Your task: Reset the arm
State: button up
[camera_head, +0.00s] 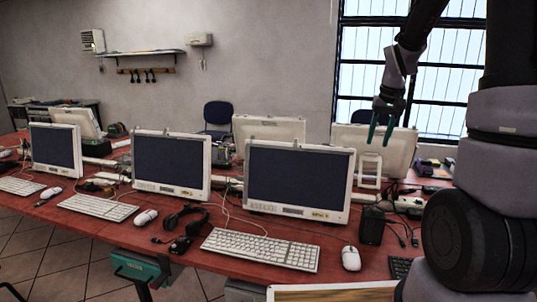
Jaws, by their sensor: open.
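My arm (412,58) comes down from the top right of the head view. My gripper (380,134) hangs at its end with two teal fingers pointing down. The fingers are apart with nothing between them. It shows in front of the back-right monitor, above the table's right part. I cannot tell its exact height over the table. Large grey and black links of my arm fill the right side of the view and hide part of the room there.
A red table (215,228) bears white monitors (298,181), keyboards (262,248), a mouse (351,258), headphones (183,220), a black speaker (372,225) and loose cables (404,228). A barred window (365,70) and a wall shelf (150,53) are behind. Tiled floor shows lower left.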

jog(key=s+a+r+t, duration=0.1)
jog(key=s+a+r, duration=0.2)
jog(key=s, duration=0.4)
jog(key=s+a+r+m+t+y, duration=0.1)
jog(key=s+a+r+t, duration=0.1)
jog(key=s+r, duration=0.4)
jog(key=s+a+r+t, duration=0.1)
jog(key=s+a+r, duration=0.3)
jog(key=s, duration=0.4)
jog(key=shift+s+r+t+y, duration=0.3)
jog(key=shift+r, duration=0.35)
